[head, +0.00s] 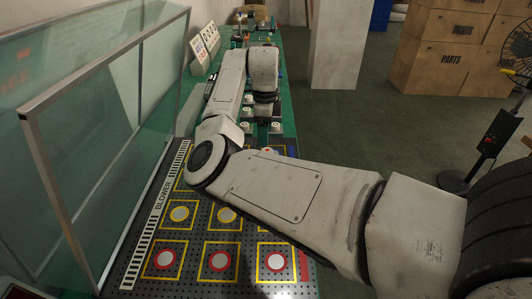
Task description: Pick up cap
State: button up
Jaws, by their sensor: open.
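My gripper (264,109) is at the far end of my arm, pointing down over the green table. Only a little of it shows below the wrist, and its fingertips are too small and hidden to make out. Its jaws are open. Several small white pieces (276,127) stand in rows around and just in front of it. They may be caps, but they are too small to tell for sure. I cannot see whether one is between the jaws, since the wrist and arm cover that spot.
The dark perforated board (196,225) in front carries white discs in yellow and red rings. A glass screen (110,120) runs along the left. A grey pillar (338,45), stacked parts boxes (450,55) and a stand fan (490,140) are at the right. Green floor lies between.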

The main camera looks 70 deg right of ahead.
aim_at(267, 150)
jog(key=shift+s+a+f+p, duration=0.1)
jog(key=shift+s+f+p, duration=0.05)
jog(key=shift+f, duration=0.75)
jog(key=shift+s+a+f+p, duration=0.1)
jog(key=shift+s+f, duration=0.05)
jog(key=shift+f, duration=0.7)
jog(key=shift+s+a+f+p, duration=0.1)
jog(key=shift+s+f+p, duration=0.05)
jog(key=shift+f, duration=0.75)
jog(key=shift+c, duration=0.2)
jog(key=c, duration=1.2)
jog(key=shift+o, duration=0.2)
jog(key=shift+r, duration=0.1)
